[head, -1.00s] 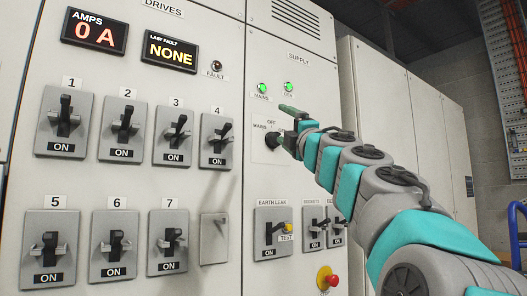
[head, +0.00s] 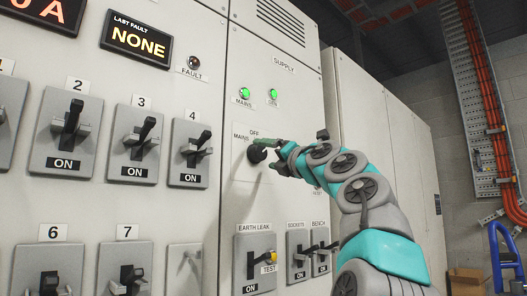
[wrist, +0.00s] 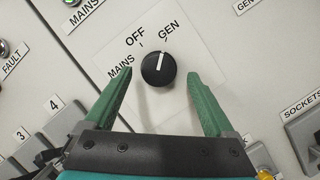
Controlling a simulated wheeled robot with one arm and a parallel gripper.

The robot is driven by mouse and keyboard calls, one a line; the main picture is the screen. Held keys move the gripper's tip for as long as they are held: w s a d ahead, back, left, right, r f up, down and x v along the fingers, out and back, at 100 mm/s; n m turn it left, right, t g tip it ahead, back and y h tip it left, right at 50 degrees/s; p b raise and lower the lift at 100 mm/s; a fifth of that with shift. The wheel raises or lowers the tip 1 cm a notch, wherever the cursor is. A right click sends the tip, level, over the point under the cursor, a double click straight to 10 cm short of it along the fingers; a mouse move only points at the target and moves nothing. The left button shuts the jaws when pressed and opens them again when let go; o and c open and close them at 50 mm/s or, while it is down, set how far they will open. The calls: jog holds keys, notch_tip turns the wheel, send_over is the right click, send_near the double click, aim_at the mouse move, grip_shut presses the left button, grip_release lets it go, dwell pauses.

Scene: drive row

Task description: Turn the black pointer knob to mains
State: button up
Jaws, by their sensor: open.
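The black pointer knob (wrist: 157,71) sits on a white plate (wrist: 90,45) marked MAINS, OFF and GEN. Its white line points toward GEN in the wrist view. In the head view the knob (head: 256,155) is partly covered by my gripper (head: 272,156). My gripper is open, with its green fingers on either side of the knob in the wrist view, and gaps show on both sides. How far the fingertips reach along the knob I cannot tell.
Green MAINS (head: 244,93) and GEN (head: 273,94) lamps are lit above. The EARTH LEAK switch (head: 254,262) and its yellow TEST button (head: 271,257) are below. Numbered breaker switches (head: 134,145) fill the panel to the left.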

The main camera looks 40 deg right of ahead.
jog(key=shift+w+r, duration=0.4)
jog(key=shift+w, duration=0.3)
jog(key=shift+w+d+p, duration=0.1)
jog(key=shift+w+p, duration=0.2)
jog(key=shift+w, duration=0.15)
jog(key=c, duration=1.4)
